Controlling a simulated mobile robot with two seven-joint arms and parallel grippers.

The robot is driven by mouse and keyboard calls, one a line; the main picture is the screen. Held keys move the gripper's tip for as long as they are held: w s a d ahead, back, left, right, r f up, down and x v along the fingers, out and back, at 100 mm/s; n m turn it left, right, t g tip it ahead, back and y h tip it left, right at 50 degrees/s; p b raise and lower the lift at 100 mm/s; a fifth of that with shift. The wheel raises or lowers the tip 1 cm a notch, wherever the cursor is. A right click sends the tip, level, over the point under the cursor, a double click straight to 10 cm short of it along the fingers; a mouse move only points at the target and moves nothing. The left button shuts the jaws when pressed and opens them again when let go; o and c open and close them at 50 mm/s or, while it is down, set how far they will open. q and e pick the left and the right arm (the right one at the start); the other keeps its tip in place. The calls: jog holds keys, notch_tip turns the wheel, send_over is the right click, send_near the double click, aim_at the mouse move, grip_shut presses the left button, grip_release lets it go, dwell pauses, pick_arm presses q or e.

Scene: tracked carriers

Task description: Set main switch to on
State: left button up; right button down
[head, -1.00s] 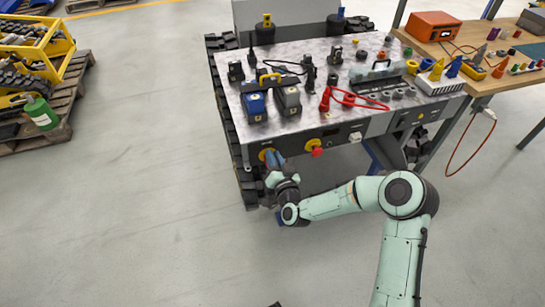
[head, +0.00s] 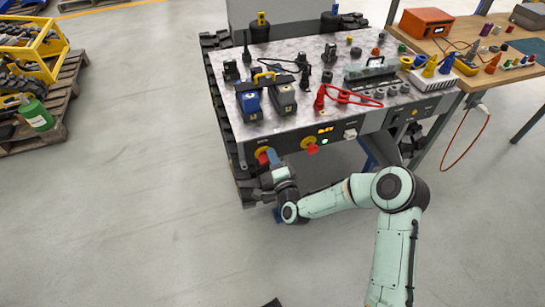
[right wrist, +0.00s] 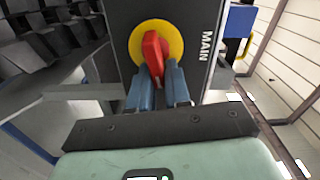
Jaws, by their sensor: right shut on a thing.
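The main switch is a red handle on a yellow disc (head: 262,152) on the front panel of the tracked carrier (head: 236,140). In the right wrist view the red handle (right wrist: 153,50) stands nearly upright in the picture, beside the label MAIN. My right gripper (head: 271,158) is at the switch. Its blue fingers (right wrist: 158,88) are shut on the lower part of the handle, which is partly hidden between them. On the same panel an orange display (head: 325,130) and a green light (head: 325,141) are lit. My left gripper is not clearly seen.
A red knob on yellow (head: 311,147) sits right of the switch. The carrier's top holds blue and grey battery blocks, a red cable (head: 350,97) and several connectors. A wooden workbench (head: 455,45) stands at the right. The floor at the left is clear up to a pallet (head: 60,105).

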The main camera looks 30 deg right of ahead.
pick_arm(q)
jog(key=shift+s, duration=0.1)
pick_arm(e)
jog(key=shift+f+m, duration=0.2)
jog(key=shift+m, duration=0.5)
jog(key=c, duration=1.2)
grip_release()
jog(key=shift+o, duration=0.2)
pick_arm(q)
jog(key=shift+s+d+r+g+p, duration=0.2)
jog(key=shift+s+d+r+p, duration=0.15)
jog(key=shift+s+r, duration=0.15)
jog(key=shift+s+d+r+g+p, duration=0.2)
jog(key=shift+s+r+p, duration=0.15)
jog(key=shift+s, duration=0.15)
pick_arm(e)
jog(key=v, duration=1.3)
jog(key=shift+s, duration=0.25)
jog(key=shift+f, duration=0.1)
